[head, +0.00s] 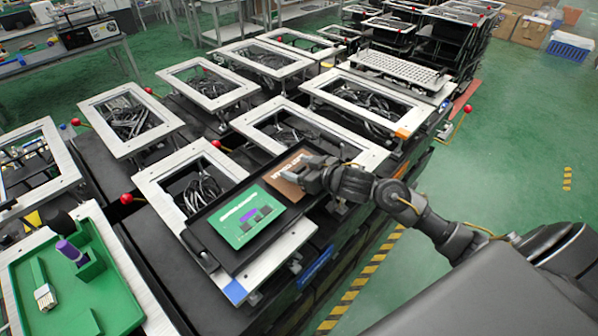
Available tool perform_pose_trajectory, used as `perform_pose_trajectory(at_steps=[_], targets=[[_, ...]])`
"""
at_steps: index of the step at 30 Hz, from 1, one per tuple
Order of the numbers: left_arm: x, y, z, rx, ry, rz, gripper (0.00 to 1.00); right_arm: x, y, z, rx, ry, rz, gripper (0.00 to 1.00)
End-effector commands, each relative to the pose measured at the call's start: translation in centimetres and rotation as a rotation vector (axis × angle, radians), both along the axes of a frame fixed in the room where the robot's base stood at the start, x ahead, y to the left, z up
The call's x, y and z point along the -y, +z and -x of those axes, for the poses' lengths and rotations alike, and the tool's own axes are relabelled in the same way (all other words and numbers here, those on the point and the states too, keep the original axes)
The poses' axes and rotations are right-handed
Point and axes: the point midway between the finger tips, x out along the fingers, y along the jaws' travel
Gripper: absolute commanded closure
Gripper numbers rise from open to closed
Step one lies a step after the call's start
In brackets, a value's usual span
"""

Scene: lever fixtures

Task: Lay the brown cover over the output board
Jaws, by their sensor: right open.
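The brown cover (283,188), with white lettering, lies in the upper right part of a black tray (222,252). A green board (239,216) with white, purple and dark parts lies in the same tray, beside the cover at its lower left; it looks like the output board. Its face is uncovered. My right gripper (305,177) is open at the cover's right side, with its fingers over the cover and hiding part of it. I cannot tell whether they touch it. My left gripper is out of view.
The tray rests on a silver frame fixture (180,178). Similar frames with cables stand around it, some with red ball levers (126,198). A green fixture with a purple cylinder (69,250) is at lower left. Green floor (505,190) is free at right.

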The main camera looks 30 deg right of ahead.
Motion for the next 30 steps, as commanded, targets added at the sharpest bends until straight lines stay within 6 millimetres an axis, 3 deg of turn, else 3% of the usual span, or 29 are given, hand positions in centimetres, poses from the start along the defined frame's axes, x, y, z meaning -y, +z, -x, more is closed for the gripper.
perform_pose_trajectory(at_steps=[6, 18, 30], targets=[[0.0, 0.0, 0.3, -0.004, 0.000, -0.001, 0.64, 0.0, 0.0, 0.0, 0.001, 0.000, 0.000, 0.36], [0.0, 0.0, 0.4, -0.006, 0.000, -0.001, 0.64, 0.0, 0.0, 0.0, 0.002, 0.000, -0.001, 0.85], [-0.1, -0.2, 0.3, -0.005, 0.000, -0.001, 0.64, 0.0, 1.2, -0.1, 0.006, 0.002, -0.001, 0.85]])
